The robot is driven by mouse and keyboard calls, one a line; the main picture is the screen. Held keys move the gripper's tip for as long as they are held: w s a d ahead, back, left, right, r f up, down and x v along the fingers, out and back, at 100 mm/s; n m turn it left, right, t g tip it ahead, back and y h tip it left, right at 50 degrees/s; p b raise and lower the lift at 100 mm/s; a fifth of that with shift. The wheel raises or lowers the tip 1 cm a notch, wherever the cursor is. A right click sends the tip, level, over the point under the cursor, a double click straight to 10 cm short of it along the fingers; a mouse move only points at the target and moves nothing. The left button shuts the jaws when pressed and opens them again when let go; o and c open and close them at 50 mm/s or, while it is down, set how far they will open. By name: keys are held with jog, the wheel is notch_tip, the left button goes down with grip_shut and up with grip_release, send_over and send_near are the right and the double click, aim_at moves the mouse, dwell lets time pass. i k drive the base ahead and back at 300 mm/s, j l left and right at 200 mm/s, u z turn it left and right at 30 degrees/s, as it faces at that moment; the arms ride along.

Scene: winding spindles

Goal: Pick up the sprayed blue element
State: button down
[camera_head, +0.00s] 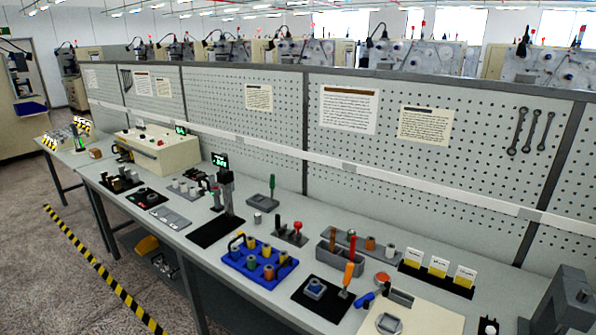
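A small blue block-like element (315,288) with a pale round top lies on a black mat (305,303) on the near right part of the workbench. Another small blue piece (366,300) lies just right of that mat. I cannot tell from this view which one is sprayed. A tool with an orange handle (348,275) stands at the mat's right side. My gripper is not in view, so its distance from the blue pieces does not show.
A blue tray (232,262) with several spools sits left of the mat. A grey bin (326,262) with tools stands behind it. A cream board (430,320) lies to the right, and a dark grey machine (566,300) stands at the right edge. A pegboard wall (400,165) backs the bench.

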aim_at(315, 283)
jog(key=i+j, duration=0.15)
jog(key=j, duration=0.2)
jog(key=i+j, duration=0.15)
jog(key=j, duration=0.2)
jog(key=i+j, duration=0.15)
jog(key=j, duration=0.2)
jog(key=i+j+z, duration=0.1)
jog(key=j, duration=0.25)
jog(key=i+j, duration=0.35)
jog(key=j, duration=0.35)
